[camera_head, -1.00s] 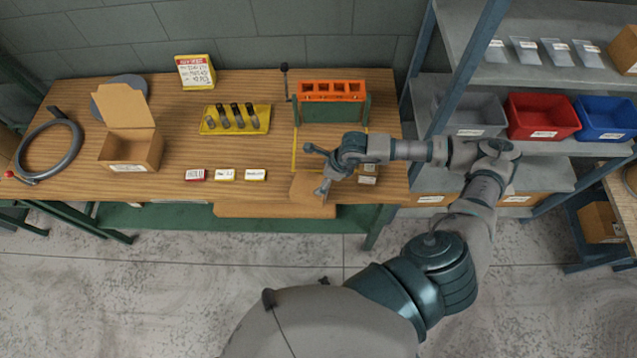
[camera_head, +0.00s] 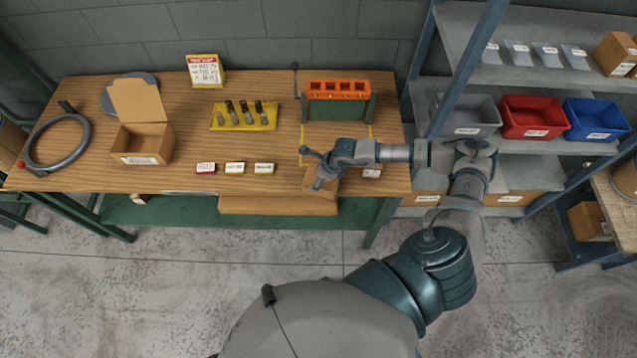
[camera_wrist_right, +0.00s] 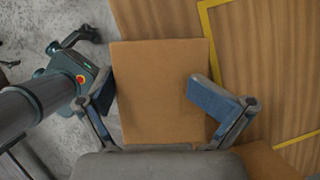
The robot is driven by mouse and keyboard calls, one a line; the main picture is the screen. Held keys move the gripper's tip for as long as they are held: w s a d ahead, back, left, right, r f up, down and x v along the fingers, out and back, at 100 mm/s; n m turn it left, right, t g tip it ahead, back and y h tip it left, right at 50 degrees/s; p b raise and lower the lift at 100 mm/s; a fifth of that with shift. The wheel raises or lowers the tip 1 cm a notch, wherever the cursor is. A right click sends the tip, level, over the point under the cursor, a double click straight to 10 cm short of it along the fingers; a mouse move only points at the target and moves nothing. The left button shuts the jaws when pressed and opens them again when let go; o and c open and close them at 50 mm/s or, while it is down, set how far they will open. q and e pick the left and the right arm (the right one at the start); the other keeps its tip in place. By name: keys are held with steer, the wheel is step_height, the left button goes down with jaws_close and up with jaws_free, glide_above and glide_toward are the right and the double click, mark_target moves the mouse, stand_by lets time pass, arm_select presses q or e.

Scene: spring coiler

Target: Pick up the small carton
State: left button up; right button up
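A small brown carton (camera_head: 322,194) sits at the front edge of the workbench (camera_head: 90,178), partly covered by my right gripper. In the right wrist view its plain brown face (camera_wrist_right: 160,85) lies between my two fingers. My right gripper (camera_head: 316,170) is over the carton; in the wrist view its fingers (camera_wrist_right: 148,88) are spread, one by the left edge and one overlapping the right edge. I cannot tell whether they touch it. My left gripper does not show in the head view.
An open brown box (camera_head: 146,146), a grey ring (camera_head: 85,140), a yellow tray (camera_head: 262,123) with dark cylinders, an orange-topped fixture (camera_head: 338,98) and several small labelled boxes (camera_head: 234,168) stand on the bench. A shelf with grey, red (camera_head: 532,118) and blue bins is at right.

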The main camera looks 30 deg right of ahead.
steer(key=s+f, duration=0.1)
steer(key=f, duration=0.1)
steer(key=shift+s+a+f+g, duration=0.35)
steer(key=shift+s+a+g, duration=0.05)
steer(key=c, duration=0.4)
steer(key=shift+w+f, duration=0.15)
steer(key=shift+w, duration=0.1)
steer(key=c, duration=0.4)
steer(key=shift+w+d, duration=0.1)
steer(key=shift+w, duration=0.15)
jaws_close()
steer(key=shift+d, duration=0.35)
steer(key=shift+s+d+r, duration=0.1)
steer(key=shift+s+r, duration=0.05)
steer(key=shift+r, duration=0.9)
steer(key=shift+a+r+b, duration=0.25)
steer(key=shift+r+b, duration=0.3)
steer(key=shift+r, duration=0.2)
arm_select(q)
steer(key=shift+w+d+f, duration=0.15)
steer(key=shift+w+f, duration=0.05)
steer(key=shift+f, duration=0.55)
arm_select(e)
steer(key=s+a+r, duration=0.1)
steer(key=s+a, duration=0.1)
steer(key=s, duration=0.5)
steer(key=s+a+r, duration=0.1)
steer(key=s+a, duration=0.1)
steer(key=s, duration=0.6)
steer(key=shift+a, duration=0.2)
